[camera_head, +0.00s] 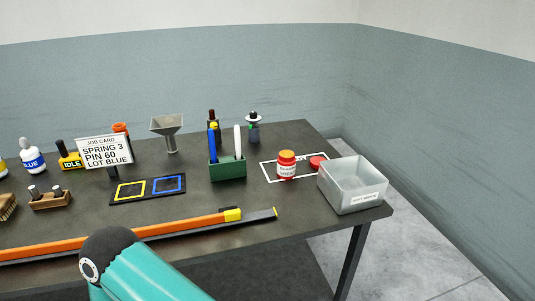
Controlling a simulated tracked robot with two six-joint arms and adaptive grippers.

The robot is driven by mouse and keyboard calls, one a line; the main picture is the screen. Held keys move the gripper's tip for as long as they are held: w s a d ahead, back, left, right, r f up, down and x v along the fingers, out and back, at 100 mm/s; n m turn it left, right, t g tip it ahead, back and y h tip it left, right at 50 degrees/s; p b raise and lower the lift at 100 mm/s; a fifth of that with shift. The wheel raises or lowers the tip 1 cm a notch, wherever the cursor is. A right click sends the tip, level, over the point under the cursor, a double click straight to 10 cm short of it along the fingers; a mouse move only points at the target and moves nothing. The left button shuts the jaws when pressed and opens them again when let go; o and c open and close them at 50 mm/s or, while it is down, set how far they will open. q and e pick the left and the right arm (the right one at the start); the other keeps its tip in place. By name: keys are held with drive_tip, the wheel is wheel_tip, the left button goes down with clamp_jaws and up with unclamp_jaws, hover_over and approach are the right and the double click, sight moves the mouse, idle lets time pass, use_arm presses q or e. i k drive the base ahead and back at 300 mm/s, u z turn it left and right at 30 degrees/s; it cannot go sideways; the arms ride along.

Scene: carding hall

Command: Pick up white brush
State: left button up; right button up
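A slim white upright piece (237,141), which looks like the white brush's handle, stands in a green holder (228,172) toward the back of the dark table. Its lower end is hidden inside the holder. A blue-handled piece (212,144) with a yellow top stands in the same holder, to its left. Neither of my grippers is in view. Only a teal link of one of my arms shows at the bottom, in front of the table, and nothing touches the holder.
A clear bin (352,190) stands at the right edge. A metal funnel (167,133) and a job card (105,151) stand left of the holder. A long orange bar (130,236) lies along the front.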

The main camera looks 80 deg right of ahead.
sight(239, 145)
drive_tip(key=z, duration=0.1)
drive_tip(key=k, duration=0.5)
drive_tip(key=z, duration=2.15)
drive_tip(key=k, duration=0.1)
drive_tip(key=u, duration=1.2)
